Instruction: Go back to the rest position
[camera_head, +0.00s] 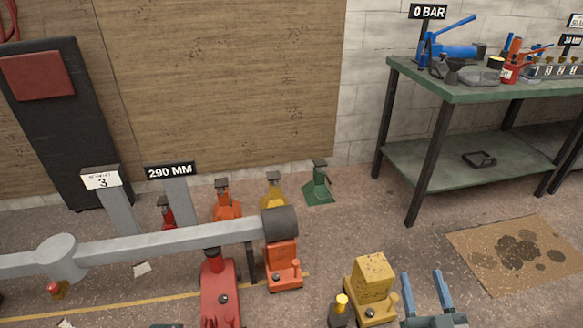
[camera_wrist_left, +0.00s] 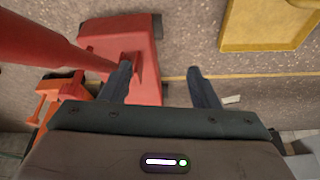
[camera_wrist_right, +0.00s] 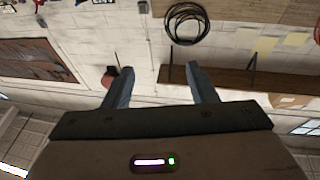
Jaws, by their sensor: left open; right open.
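My right gripper (camera_head: 423,276) shows at the bottom of the head view, its two blue-grey fingers pointing up and apart with nothing between them. In the right wrist view my right gripper (camera_wrist_right: 160,68) is open and empty, facing a pale block wall. My left gripper (camera_wrist_left: 160,69) is open in the left wrist view, with nothing held. Its left finger overlaps a red floor jack (camera_wrist_left: 118,38) in the picture; I cannot tell if they touch. I cannot make out the left gripper in the head view.
A red jack (camera_head: 219,296), an orange jack (camera_head: 285,264) and a yellow block-shaped unit (camera_head: 373,280) stand on the floor near a long grey beam (camera_head: 160,243). A green workbench (camera_head: 480,92) stands at the back right. Open floor lies around the stained mat (camera_head: 485,262).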

